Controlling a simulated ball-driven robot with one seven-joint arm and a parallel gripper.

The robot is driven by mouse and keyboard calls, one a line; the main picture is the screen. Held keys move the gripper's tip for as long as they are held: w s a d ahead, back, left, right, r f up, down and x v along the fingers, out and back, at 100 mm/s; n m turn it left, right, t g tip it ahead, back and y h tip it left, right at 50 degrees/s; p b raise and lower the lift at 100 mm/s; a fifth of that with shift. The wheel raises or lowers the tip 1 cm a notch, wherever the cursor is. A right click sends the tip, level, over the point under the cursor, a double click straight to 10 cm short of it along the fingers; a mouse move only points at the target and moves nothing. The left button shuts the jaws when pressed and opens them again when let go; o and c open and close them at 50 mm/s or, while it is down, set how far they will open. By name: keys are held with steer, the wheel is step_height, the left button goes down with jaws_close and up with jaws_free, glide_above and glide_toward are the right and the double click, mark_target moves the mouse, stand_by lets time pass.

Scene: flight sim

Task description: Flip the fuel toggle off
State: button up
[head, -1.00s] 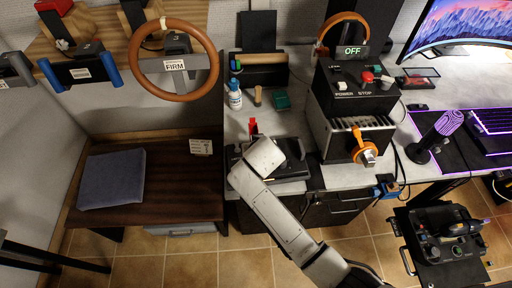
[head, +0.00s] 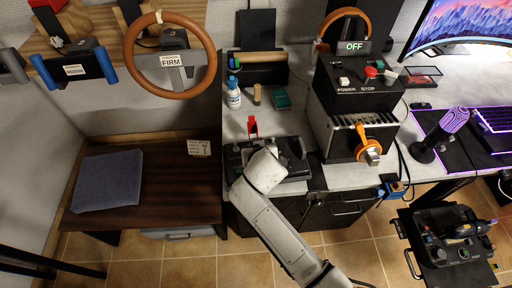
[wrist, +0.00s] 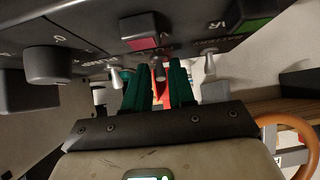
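The black switch panel (wrist: 75,30) fills the top of the wrist view, seen close and upside down. A metal toggle (wrist: 158,72) with a red guard (wrist: 163,93) by it stands in the middle; its label cannot be read. My gripper (wrist: 159,70) has two green fingers, one on each side of this toggle, with a narrow gap between them; contact cannot be made out. In the head view the raised red guard (head: 253,126) sticks up from the black panel box (head: 295,166) on the bench. My white arm hides the fingers and toggle there.
Other toggles stand left (wrist: 115,77) and right (wrist: 208,65) of the fingers. A black knob (wrist: 52,65), a red square button (wrist: 140,30) and a green button (wrist: 245,15) are close by. Right of the box stands a unit with an orange-handled lever (head: 369,143).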

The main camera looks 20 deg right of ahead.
steer(key=shift+o, duration=1.4)
steer(key=v, duration=1)
steer(key=shift+s+r, duration=0.25)
steer(key=shift+r, duration=0.05)
steer(key=shift+a, duration=0.15)
steer(key=s+d+f+g, duration=0.2)
steer(key=s+d+g, duration=0.1)
steer(key=s, duration=0.6)
steer(key=s+d+f+n+g+y, duration=0.1)
steer(key=s+d+f+g, duration=0.1)
steer(key=s, duration=0.7)
steer(key=s+d+f+n+g+y, duration=0.1)
steer(key=s+d+f+g, duration=0.2)
steer(key=s, duration=0.6)
steer(key=d+f, duration=0.1)
steer(key=d, duration=0.1)
steer(key=shift+s+d+f+g, duration=0.15)
steer(key=shift+d+f+g, duration=0.05)
steer(key=shift+d+g, duration=0.15)
